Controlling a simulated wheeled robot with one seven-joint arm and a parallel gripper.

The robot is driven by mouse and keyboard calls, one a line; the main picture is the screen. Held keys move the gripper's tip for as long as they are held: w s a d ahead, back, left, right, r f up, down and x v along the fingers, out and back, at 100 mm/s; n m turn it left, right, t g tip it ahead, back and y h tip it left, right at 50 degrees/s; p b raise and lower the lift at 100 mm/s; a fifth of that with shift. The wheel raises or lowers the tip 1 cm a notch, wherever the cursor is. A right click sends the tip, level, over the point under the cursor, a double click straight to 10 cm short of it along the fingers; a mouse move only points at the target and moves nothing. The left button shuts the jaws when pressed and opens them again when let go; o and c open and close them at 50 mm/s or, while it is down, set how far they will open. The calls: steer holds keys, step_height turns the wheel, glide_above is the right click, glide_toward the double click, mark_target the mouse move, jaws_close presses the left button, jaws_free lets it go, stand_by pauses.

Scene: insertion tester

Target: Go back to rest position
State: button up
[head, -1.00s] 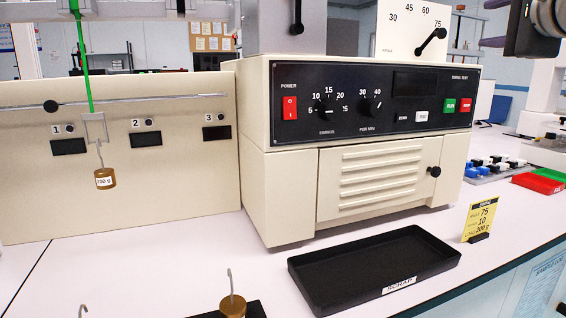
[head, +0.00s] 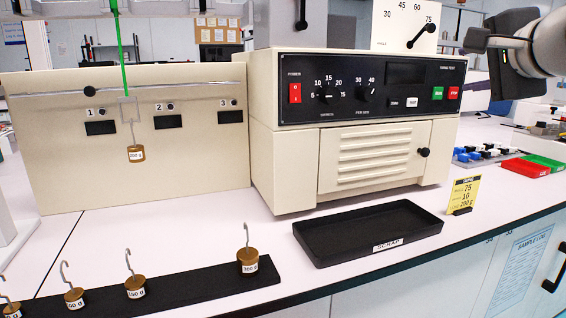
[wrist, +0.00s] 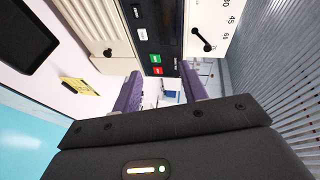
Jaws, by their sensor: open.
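My gripper (head: 476,42) is raised at the upper right in the head view, beside the cream tester (head: 350,160) and in front of its right end. In the wrist view my gripper (wrist: 162,90) has its two purple fingers apart, with nothing between them. A brass 200 g weight (head: 136,154) hangs by its hook below the green strip (head: 117,50) at station 1, well away from my gripper.
A black scrap tray (head: 320,250) lies in front of the tester, with a yellow card (head: 463,193) right of it. Several hooked brass weights stand on a black rack (head: 195,286) at the lower left. Red (head: 525,168) and green bins sit at the right.

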steer(key=s+a+f+n+g, duration=0.2)
steer(key=a+f, duration=0.1)
steer(key=f, duration=0.4)
steer(key=s+a+f+n+g+y, duration=0.1)
steer(key=s+a+f+n, duration=0.2)
steer(key=f, duration=0.4)
steer(key=s+a+f+n+g, duration=0.1)
steer(key=a+f+n+g, duration=0.1)
steer(key=a+f, duration=0.35)
steer(key=s+a+f+n+g, duration=0.1)
steer(key=s+f+n, duration=0.2)
steer(key=f, duration=0.4)
steer(key=s+a+f+n+g, duration=0.1)
steer(key=s+f+n+g, duration=0.1)
steer(key=s+f, duration=0.3)
steer(key=s+a+f+n+g+h, duration=0.1)
steer(key=s+f+n, duration=0.3)
steer(key=f, duration=0.6)
steer(key=shift+s+a+f+g, duration=0.15)
steer(key=shift+s+f+g, duration=0.25)
steer(key=shift+s+g, duration=0.1)
